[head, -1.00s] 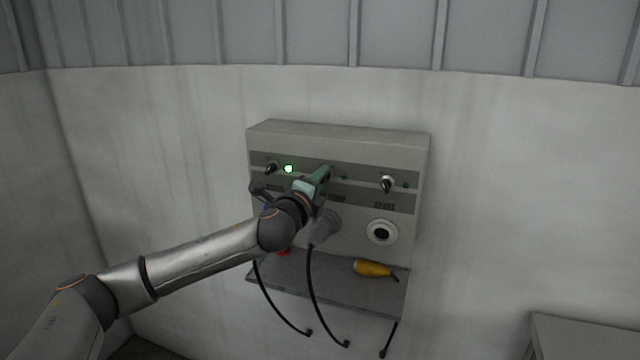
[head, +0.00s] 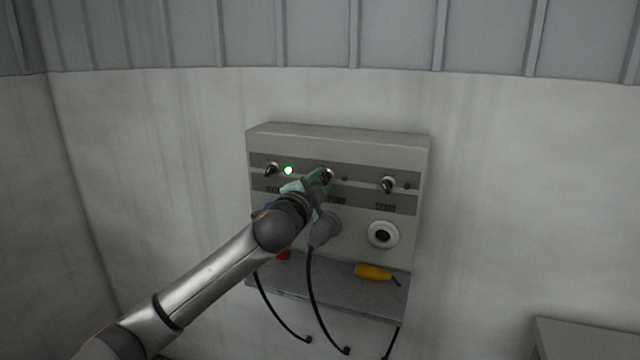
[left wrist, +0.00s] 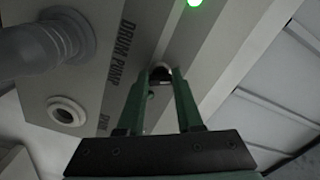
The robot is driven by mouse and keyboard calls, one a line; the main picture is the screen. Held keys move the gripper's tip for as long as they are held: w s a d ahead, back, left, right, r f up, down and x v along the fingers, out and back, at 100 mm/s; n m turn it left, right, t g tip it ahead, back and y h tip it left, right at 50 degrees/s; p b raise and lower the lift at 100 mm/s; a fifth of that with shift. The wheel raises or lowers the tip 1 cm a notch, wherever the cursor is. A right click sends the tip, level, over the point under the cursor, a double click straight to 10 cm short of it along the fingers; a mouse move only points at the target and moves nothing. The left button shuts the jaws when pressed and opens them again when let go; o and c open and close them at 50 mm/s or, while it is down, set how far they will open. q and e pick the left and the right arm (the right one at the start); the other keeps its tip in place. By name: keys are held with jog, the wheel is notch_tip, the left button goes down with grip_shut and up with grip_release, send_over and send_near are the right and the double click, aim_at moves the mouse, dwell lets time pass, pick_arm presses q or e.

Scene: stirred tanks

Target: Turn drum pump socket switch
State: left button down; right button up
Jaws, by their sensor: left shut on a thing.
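The grey socket panel (head: 350,133) is on the wall with three switches in a row. The drum pump switch (head: 328,173) is the middle one, partly hidden by my left gripper (head: 320,180). In the left wrist view the two green fingers (left wrist: 160,78) are shut on the dark knob (left wrist: 160,75), beside the "DRUM PUMP" label (left wrist: 122,42). The small lamp (head: 345,178) right of this switch is dark green and looks unlit. A grey plug (head: 325,228) with a black cable sits below the switch. My right gripper is not in view.
The left switch (head: 271,169) has a lit green lamp (head: 289,170) beside it. The spare switch (head: 388,185) is on the right, above an empty round socket (head: 383,234). A yellow connector (head: 374,272) lies on the shelf (head: 335,293) below.

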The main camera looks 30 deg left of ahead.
pick_arm(q)
jog(key=shift+n, duration=0.3)
jog(key=c, duration=0.6)
grip_release()
jog(key=shift+o, duration=0.2)
jog(key=b+v, duration=0.3)
jog(key=v, duration=0.9)
jog(key=shift+s, duration=0.3)
jog(key=shift+f, duration=0.2)
jog(key=s+d+f+n+g+h+p, duration=0.15)
jog(key=d+f, duration=0.25)
jog(key=f, duration=1)
jog(key=s+d+f+n+g+h+b, duration=0.1)
jog(key=d+f+g+h, duration=0.25)
jog(key=f, duration=1.05)
jog(key=s+d+f+n+g+h, duration=0.1)
jog(key=s+d+f+n, duration=0.1)
jog(key=s+d+f, duration=0.4)
jog(key=s+d+f+n+g+p, duration=0.1)
jog(key=s+d+f, duration=0.5)
jog(key=s+f, duration=0.8)
jog(key=shift+n+g+h, duration=0.4)
jog(key=shift+n+g, duration=0.1)
jog(key=shift+n, duration=0.25)
